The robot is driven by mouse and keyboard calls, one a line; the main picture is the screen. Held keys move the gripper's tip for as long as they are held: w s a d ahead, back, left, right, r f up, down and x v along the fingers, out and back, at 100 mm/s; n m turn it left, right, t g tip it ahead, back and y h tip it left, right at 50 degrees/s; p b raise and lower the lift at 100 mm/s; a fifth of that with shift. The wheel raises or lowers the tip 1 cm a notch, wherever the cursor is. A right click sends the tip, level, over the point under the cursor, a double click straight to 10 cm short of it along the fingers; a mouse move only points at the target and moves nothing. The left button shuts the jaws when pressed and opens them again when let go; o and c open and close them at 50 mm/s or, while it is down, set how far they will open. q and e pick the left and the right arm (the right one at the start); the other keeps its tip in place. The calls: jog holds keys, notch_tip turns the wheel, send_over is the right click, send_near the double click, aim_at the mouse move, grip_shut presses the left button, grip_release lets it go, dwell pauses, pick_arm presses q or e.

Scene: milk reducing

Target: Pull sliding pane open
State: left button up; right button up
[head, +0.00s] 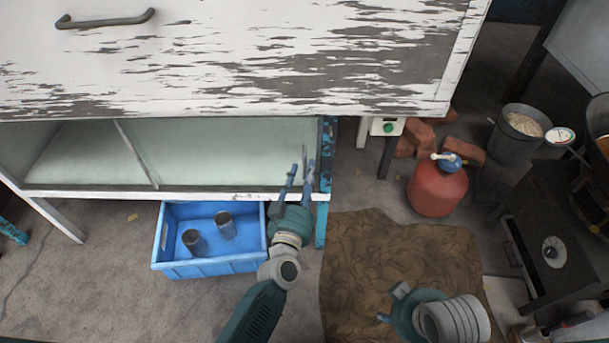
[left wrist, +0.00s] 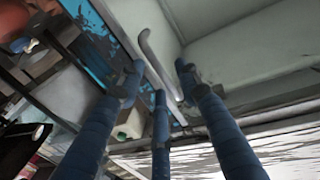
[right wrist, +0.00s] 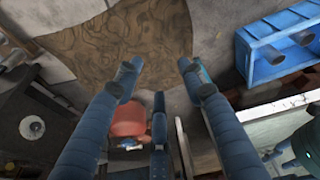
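The sliding pane (head: 225,150) is a pale glass panel in the opening under the cabinet's peeling white top. Its grey bar handle (head: 305,157) is at the pane's right end, and the handle also shows in the left wrist view (left wrist: 156,62). My left gripper (head: 300,172) is at this handle with its fingers spread. In the left wrist view the handle lies between the open fingertips (left wrist: 158,68), and I cannot tell whether any finger touches it. My right gripper (head: 391,303) is open and empty over the brown mat; its fingers show apart in the right wrist view (right wrist: 158,68).
A blue crate (head: 207,266) with two metal cups stands on the floor below the cabinet. A brown mat (head: 400,250) lies to its right. A red jug (head: 437,190), bricks (head: 465,151) and a bucket (head: 515,140) of pale grain stand further right, beside a dark table (head: 560,210).

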pick_arm(q)
grip_shut()
jog(key=shift+a, duration=0.1)
